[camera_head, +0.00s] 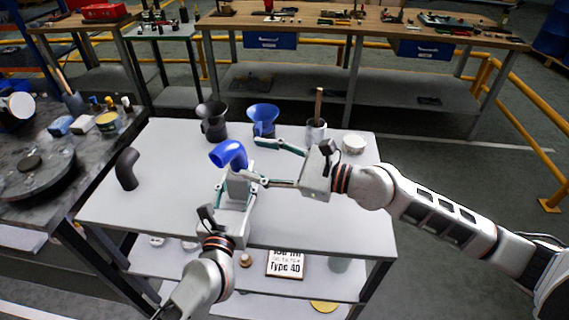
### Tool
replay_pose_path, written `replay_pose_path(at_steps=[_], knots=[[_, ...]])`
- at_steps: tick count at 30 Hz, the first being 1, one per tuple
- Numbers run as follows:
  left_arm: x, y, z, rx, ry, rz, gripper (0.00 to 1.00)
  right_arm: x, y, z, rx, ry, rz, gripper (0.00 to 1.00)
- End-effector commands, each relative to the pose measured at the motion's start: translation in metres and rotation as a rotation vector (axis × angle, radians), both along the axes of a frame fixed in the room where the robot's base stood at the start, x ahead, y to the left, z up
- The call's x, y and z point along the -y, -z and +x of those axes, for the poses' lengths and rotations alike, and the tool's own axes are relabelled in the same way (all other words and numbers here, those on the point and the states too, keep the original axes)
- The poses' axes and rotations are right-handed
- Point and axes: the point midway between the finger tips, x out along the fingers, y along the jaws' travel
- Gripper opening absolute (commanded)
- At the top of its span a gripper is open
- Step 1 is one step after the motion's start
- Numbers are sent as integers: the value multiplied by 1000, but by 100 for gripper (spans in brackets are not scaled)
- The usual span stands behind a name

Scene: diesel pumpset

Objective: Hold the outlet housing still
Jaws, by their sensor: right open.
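A grey block-like part, which looks like the outlet housing (238,187), stands on the light table with a blue elbow pipe (229,154) at its top. My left gripper (236,182) comes from the front, with one finger on each side of the grey part. Whether its fingers press on the part is too small to tell. My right gripper (256,161) comes from the right, open and empty, its fingers spread and pointing left toward the blue elbow. The lower part of the housing is partly hidden by my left gripper.
A black funnel-shaped part (211,120), a blue one (262,118), a cup with a wooden handle (316,130) and a white round container (353,143) stand along the back. The table's right front is clear.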

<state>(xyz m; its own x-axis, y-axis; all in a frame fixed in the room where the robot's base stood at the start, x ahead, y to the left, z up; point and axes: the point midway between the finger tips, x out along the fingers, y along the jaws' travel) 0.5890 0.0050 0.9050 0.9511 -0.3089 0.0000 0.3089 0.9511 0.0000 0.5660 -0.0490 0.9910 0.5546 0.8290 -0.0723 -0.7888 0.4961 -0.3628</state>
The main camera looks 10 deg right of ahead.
Motion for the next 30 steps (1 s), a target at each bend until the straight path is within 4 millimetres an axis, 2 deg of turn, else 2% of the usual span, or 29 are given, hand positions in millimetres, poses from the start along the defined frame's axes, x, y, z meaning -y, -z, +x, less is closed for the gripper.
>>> replay_pose_path(at_steps=[1, 6, 12, 18, 28, 29, 30], knots=[[0, 0, 0, 0, -1, 0, 1, 10, 0, -7, -1, 1, -4, 50], [0, 0, 0, 0, 0, 0, 1, 37, -2, -24, -1, 1, -5, 50], [0, 0, 0, 1, 0, 0, 1, 56, -4, -38, -1, -1, -3, 50], [0, 0, 0, 1, 0, 0, 1, 64, -5, -43, -2, 0, 0, 50], [0, 0, 0, 1, 0, 0, 1, 64, -5, -44, 0, 0, 0, 50], [0, 0, 0, 1, 0, 0, 45, 64, -5, -44, 0, 0, 0, 50], [0, 0, 0, 1, 0, 0, 55, 64, -5, -43, 0, 0, 0, 50]])
